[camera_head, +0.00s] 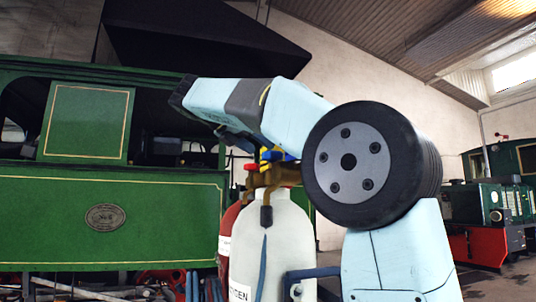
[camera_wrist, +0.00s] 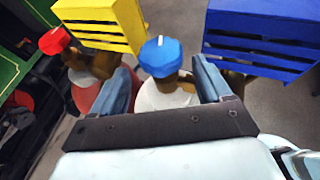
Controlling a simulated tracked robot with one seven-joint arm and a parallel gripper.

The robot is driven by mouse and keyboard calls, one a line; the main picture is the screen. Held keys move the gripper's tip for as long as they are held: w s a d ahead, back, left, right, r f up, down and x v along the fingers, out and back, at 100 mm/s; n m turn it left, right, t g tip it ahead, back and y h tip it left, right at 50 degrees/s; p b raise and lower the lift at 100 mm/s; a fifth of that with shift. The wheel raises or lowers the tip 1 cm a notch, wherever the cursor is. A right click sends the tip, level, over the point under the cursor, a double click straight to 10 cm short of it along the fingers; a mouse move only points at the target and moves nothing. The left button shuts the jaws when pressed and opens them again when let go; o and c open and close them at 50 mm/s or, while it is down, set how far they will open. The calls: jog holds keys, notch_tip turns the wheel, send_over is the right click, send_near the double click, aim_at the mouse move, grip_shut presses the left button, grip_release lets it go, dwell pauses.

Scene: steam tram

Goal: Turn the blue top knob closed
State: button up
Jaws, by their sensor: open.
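The blue top knob (camera_wrist: 160,58) is faceted, with a white mark on its top, in the upper middle of the wrist view. It sits on a brass valve above a white cylinder (camera_wrist: 165,98). My gripper (camera_wrist: 160,65) is open, with one finger on each side of the knob in the picture and a gap on both sides. I cannot tell how deep the fingertips reach around it. In the head view, the white cylinder (camera_head: 268,235) and its brass valve (camera_head: 272,176) stand below my arm. My arm partly hides the valve top there.
A red knob (camera_wrist: 54,40) on a red cylinder (camera_wrist: 86,95) is at the left. Yellow (camera_wrist: 104,22) and blue (camera_wrist: 262,38) slatted box shapes lie beyond the knob in the wrist view. A green tram (camera_head: 105,220) fills the left of the head view.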

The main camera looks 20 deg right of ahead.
aim_at(269, 153)
jog(key=shift+x, duration=2.6)
jog(key=c, duration=0.8)
